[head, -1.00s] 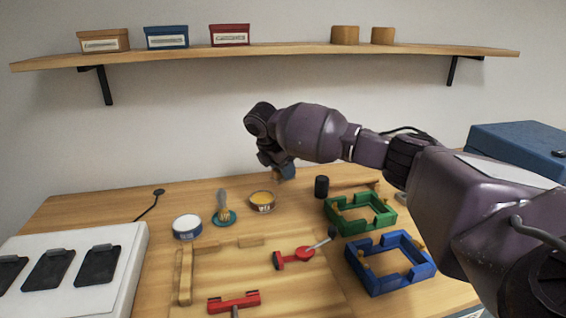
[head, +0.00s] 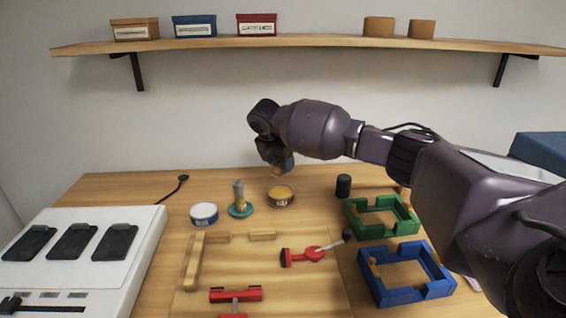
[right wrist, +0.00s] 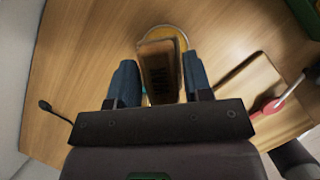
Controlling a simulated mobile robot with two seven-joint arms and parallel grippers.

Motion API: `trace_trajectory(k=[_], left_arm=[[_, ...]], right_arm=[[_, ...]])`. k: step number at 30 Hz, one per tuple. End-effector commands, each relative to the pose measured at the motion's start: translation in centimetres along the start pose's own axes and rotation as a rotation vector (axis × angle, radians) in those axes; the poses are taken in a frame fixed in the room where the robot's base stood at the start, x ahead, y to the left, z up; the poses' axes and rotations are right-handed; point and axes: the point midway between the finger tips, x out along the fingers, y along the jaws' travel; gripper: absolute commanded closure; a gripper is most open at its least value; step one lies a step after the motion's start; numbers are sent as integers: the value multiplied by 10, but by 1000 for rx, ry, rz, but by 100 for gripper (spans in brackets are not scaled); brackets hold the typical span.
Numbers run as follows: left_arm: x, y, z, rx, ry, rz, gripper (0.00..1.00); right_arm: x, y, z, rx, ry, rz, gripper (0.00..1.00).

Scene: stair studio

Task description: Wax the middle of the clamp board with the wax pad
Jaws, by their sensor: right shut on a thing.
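The clamp board (head: 265,290) lies flat at the front middle of the table, with wooden strips (head: 190,265) at its left and back edges and red clamps (head: 235,294) on it. Its middle is bare. My right gripper (head: 281,166) is shut on the wax pad (right wrist: 160,70), a tan block marked WAX held between its blue fingers in the right wrist view. The pad is mostly hidden in the head view. The gripper is above and behind the open wax tin (head: 281,194); whether the pad touches the wax, I cannot tell. My left gripper is out of view.
A blue-labelled tin (head: 204,213) and a brush on a teal base (head: 240,204) stand left of the wax tin. A black cylinder (head: 343,186), green frame (head: 398,228) and blue frame (head: 395,297) are on the right. A white switch panel (head: 90,250) fills the left.

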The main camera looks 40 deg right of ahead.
Motion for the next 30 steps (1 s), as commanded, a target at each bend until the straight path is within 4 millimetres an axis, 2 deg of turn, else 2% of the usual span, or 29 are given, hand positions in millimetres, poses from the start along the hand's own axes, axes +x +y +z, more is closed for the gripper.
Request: trace_trajectory(k=[21, 30], left_arm=[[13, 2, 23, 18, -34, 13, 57], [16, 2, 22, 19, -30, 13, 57]], right_arm=[[53, 0, -21, -3, 1, -6, 73], [54, 0, -22, 0, -1, 0, 73]])
